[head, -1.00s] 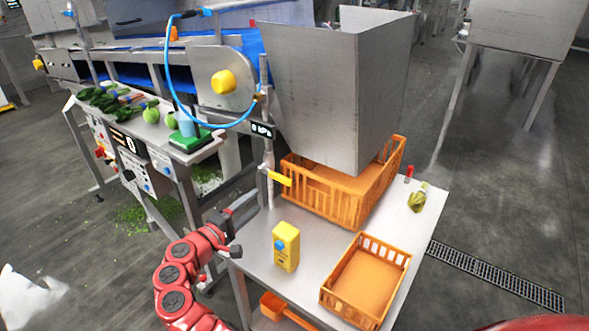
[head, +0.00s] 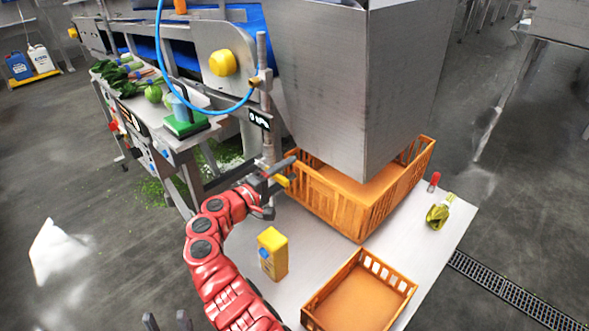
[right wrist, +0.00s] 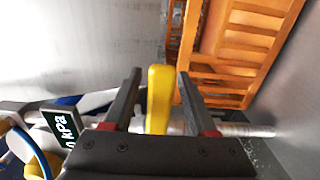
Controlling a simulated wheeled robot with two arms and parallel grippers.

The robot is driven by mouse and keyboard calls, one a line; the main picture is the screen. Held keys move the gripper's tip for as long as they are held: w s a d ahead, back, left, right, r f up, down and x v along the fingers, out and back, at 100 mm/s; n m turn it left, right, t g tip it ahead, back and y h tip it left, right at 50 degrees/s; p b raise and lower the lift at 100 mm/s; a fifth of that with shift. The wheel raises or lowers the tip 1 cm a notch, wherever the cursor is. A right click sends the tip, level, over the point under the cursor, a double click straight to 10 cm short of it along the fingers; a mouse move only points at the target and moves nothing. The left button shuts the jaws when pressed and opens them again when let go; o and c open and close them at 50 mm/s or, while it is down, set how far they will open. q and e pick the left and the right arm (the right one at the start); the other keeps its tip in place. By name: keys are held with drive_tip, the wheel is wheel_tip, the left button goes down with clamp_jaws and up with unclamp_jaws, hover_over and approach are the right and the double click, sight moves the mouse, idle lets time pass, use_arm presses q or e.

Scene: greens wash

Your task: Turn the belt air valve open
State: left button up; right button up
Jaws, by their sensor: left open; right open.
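The belt air valve's yellow handle (head: 282,181) sticks out sideways from the upright metal pipe (head: 267,146) beside the orange crate. It also shows in the right wrist view (right wrist: 159,98). My right gripper (head: 284,173) is at the handle, partly hiding it and the valve body. In the right wrist view its two dark fingers stand open (right wrist: 160,75), one on each side of the handle, with gaps on both sides. The display (head: 259,119) above the valve shows 0 kPa in the wrist view (right wrist: 63,127). My left gripper (head: 167,321) is open and empty at the bottom edge.
A large orange crate (head: 345,210) stands right of the valve under a metal chute (head: 360,90). A yellow box (head: 273,255) and a smaller orange crate (head: 335,285) are on the table. A blue hose (head: 165,60) loops above. Greens (head: 118,78) lie on the left bench.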

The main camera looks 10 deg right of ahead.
drive_tip(key=shift+s+a+r, duration=0.1)
drive_tip(key=shift+c, duration=0.6)
clamp_jaws()
idle(0.6)
